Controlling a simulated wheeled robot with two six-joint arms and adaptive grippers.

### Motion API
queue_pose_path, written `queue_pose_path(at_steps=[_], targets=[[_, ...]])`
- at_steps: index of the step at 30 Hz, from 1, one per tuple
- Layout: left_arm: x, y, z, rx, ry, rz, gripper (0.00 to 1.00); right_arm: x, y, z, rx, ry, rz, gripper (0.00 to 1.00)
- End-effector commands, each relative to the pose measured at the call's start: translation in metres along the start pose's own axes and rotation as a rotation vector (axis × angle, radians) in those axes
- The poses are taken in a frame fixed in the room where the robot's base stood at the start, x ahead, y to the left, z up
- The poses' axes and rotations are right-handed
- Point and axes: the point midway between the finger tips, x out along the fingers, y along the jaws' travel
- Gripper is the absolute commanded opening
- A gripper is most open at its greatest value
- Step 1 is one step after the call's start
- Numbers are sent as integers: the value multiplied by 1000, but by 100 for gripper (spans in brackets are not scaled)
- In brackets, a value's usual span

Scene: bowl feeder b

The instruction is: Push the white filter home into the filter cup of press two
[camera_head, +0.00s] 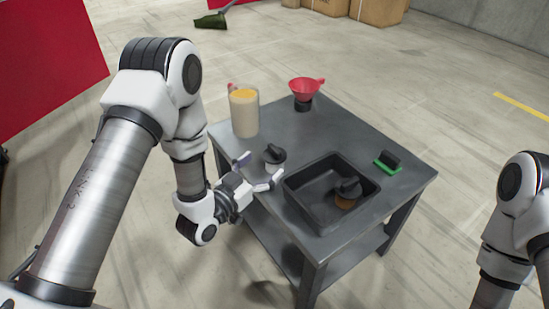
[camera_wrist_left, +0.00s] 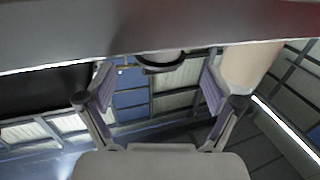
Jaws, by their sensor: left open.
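I cannot make out a white filter in the head view. A small dark round piece with a knob or handle (camera_head: 275,154) stands on the grey table (camera_head: 300,137), left of the tray; I cannot tell if it is the filter cup. A similar dark piece with a brown lower part (camera_head: 347,192) is in the black tray (camera_head: 295,197). My left gripper (camera_head: 259,170) is open and empty at the table's left edge, its fingertips just short of the first dark piece. In the left wrist view, a dark rounded shape (camera_wrist_left: 163,62) shows between the open fingers (camera_wrist_left: 156,85). My right gripper is out of view.
A clear jug with yellow-orange contents (camera_head: 244,115) stands at the table's back left. A red funnel (camera_head: 305,88) sits on a dark base at the back corner. A green and black block (camera_head: 388,161) lies right of the tray. The table's middle is clear.

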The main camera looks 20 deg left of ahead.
Motion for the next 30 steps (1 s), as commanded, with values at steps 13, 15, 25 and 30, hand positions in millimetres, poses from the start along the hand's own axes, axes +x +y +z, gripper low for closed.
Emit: queue_pose_path(at_steps=[13,15,25,30], targets=[[44,0,2,0,-1,-1,91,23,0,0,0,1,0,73],[44,0,2,0,-1,-1,76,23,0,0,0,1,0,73],[43,0,2,0,-1,-1,24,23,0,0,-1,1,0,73],[43,0,-4,0,0,-1,24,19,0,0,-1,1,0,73]])
